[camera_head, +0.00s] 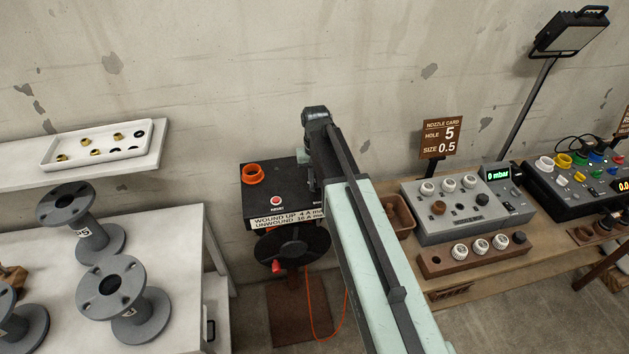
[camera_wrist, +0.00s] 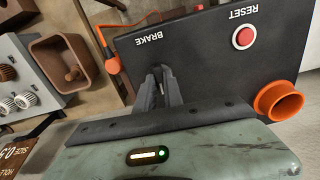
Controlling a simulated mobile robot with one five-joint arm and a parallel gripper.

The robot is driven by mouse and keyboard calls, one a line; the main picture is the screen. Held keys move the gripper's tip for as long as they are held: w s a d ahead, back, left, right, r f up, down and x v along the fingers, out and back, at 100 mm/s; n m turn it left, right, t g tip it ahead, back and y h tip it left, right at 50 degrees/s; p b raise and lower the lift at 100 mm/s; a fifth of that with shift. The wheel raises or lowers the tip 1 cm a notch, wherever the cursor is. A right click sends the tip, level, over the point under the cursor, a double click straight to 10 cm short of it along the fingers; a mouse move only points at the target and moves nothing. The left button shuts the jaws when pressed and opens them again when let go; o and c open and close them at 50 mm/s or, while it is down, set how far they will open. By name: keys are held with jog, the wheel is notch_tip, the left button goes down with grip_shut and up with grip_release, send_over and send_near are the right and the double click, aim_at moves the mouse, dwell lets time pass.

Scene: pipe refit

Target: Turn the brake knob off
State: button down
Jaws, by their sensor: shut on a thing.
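The black winder box (camera_head: 262,181) stands against the wall, left of my arm in the head view. In the wrist view its top (camera_wrist: 205,52) shows upside-down, with the printed word BRAKE. My gripper (camera_wrist: 160,78) points down onto the box top beside that word, and its jaws are closed around the brake knob. The fingers hide the knob almost wholly, so its turn position cannot be read. In the head view my arm hides the gripper and the knob.
A red reset button (camera_head: 277,200) and an orange ring (camera_head: 253,174) are on the box top. A black reel (camera_head: 292,246) hangs at its front. A brown bin (camera_head: 399,214) and a grey console (camera_head: 462,208) stand to the right. Grey spools (camera_head: 125,298) stand at left.

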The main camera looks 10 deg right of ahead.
aim_at(316, 183)
jog(key=shift+n, duration=0.4)
jog(key=c, duration=1.5)
grip_release()
jog(key=shift+o, duration=0.2)
notch_tip(316, 183, up, 8)
jog(key=p, duration=0.8)
jog(key=shift+f, duration=0.1)
